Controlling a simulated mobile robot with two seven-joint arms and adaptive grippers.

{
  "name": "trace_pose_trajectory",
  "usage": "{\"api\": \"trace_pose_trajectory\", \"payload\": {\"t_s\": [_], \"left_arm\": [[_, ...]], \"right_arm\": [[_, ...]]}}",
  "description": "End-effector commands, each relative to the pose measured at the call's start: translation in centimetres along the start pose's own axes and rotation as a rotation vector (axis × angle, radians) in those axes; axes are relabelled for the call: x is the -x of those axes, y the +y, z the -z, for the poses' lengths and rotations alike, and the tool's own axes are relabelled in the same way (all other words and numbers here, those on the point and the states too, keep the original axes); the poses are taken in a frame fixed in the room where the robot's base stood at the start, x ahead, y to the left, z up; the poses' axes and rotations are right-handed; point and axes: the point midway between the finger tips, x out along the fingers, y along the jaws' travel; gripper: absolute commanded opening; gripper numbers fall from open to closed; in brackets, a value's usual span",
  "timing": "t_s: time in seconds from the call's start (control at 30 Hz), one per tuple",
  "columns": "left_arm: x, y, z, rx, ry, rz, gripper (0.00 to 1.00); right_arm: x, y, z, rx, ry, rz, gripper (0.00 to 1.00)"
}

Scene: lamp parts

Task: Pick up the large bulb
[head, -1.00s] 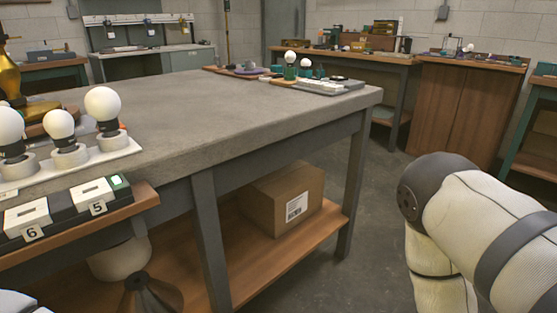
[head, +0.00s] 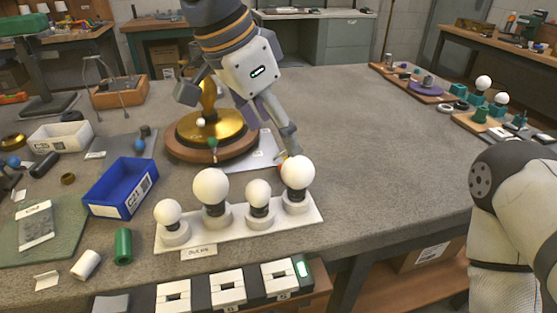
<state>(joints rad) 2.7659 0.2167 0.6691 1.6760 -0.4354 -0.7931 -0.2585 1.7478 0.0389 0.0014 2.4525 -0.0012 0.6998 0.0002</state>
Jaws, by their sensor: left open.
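Several white round bulbs stand upright in white sockets on a white board. Two look larger: one at the right end (head: 298,172) and one second from the left (head: 211,187). A smaller bulb (head: 168,213) is at the left end and another (head: 258,193) is between the large ones. My left gripper (head: 240,125) is open, its fingers spread wide above the table behind the bulbs. One fingertip appears just behind the top of the right-end bulb; I cannot tell if they touch. Nothing shows between the fingers. My right gripper is out of view.
A brass lamp base on a round wooden plinth (head: 178,152) stands behind the bulbs, partly behind my gripper. A blue bin (head: 112,197) is left of the white board (head: 312,218). Numbered white blocks (head: 228,288) line the front edge. The table right of the bulbs is clear.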

Motion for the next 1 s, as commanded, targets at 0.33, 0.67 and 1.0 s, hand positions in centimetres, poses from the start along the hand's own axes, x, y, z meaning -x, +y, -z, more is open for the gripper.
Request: {"api": "trace_pose_trajectory", "payload": {"t_s": [0.33,0.67,1.0], "left_arm": [[-6.8,0.1,-0.4,0.009,-0.011,-0.018,0.69],[-11.7,0.3,-0.4,0.008,-0.008,-0.017,0.69],[-11.5,0.3,-0.3,0.008,-0.006,-0.015,0.26]], "right_arm": [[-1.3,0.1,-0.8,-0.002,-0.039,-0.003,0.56],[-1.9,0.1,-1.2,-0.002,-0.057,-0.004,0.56],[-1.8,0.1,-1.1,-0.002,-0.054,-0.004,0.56]]}}
